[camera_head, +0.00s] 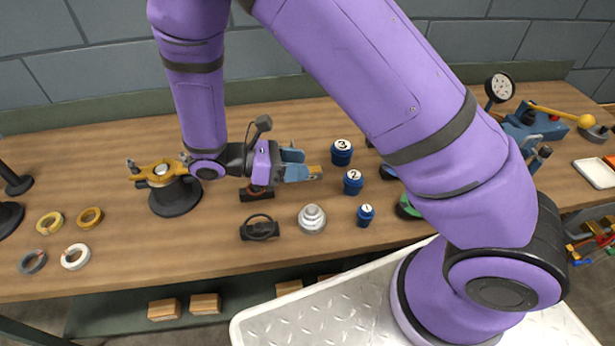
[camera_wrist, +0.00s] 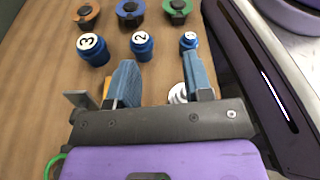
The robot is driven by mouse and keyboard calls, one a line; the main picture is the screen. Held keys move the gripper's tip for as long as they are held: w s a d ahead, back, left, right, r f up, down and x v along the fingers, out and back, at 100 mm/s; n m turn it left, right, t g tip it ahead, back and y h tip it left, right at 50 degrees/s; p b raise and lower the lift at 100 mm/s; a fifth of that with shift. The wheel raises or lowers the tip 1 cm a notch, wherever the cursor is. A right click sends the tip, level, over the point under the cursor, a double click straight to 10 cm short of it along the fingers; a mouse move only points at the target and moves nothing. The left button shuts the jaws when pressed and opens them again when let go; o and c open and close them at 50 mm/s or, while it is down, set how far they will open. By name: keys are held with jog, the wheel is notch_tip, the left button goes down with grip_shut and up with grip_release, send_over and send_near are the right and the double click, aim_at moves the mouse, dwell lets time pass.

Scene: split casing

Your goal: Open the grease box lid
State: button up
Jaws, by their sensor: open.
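No box is clearly marked as the grease box, and I cannot tell its lid. A low black piece with a raised handle (camera_head: 260,229) lies near the front of the bench. Another dark piece (camera_head: 257,194) lies below my gripper, partly hidden by it. My gripper (camera_head: 303,165) is above the bench, its blue fingers pointing right in the head view. In the wrist view its fingers (camera_wrist: 160,82) are apart with nothing held between them. A small tan-orange part shows by the left finger, partly hidden.
Numbered blue pieces (camera_head: 353,181) stand right of my gripper. A silver stepped piece (camera_head: 312,218) stands in front. A yellow-topped black fixture (camera_head: 175,190) and loose rings (camera_head: 75,256) are at left. A dial gauge (camera_head: 499,88) and a white tray (camera_head: 595,172) are at right.

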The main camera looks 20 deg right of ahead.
jog(key=s, duration=0.5)
jog(key=shift+s+d+r, duration=0.1)
jog(key=shift+d+r, duration=0.15)
jog(key=shift+d, duration=0.1)
